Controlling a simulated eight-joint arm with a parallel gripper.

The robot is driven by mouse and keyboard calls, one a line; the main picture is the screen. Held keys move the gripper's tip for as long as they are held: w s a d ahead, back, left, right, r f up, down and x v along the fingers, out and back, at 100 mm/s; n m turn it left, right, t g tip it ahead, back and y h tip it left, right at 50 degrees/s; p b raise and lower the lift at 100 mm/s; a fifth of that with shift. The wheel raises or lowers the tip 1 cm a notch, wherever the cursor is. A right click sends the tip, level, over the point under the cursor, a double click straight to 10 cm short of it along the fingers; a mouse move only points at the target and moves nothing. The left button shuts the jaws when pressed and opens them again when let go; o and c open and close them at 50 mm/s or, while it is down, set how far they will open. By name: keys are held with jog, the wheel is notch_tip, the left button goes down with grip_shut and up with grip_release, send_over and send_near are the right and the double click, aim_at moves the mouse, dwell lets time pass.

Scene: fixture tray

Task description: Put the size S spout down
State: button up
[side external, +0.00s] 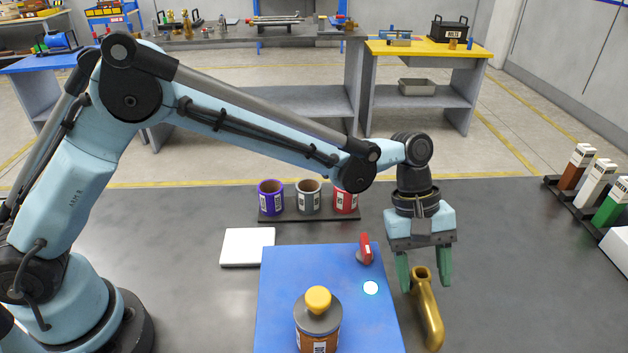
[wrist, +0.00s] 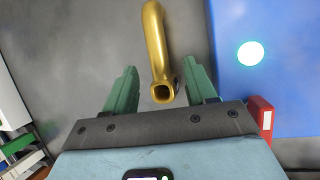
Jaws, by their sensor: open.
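The spout (side external: 431,318) is a curved gold pipe on the grey table, just right of the blue board; it also shows in the wrist view (wrist: 156,38). My gripper (side external: 424,287) is open, with one green finger on each side of that end. In the wrist view my gripper (wrist: 160,68) shows a gap between each finger and the pipe. No size mark is readable on the spout.
The blue board (side external: 285,290) holds a canister with a yellow cap (side external: 318,300), a red part (side external: 366,249) and a pale round spot (side external: 370,288). Behind are a white square plate (side external: 247,246) and a rack of cans (side external: 308,197). Bottles (side external: 597,185) stand far right. Table right of the spout is clear.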

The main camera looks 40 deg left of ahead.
aim_at(426, 291)
jog(key=shift+x, duration=1.6)
grip_shut()
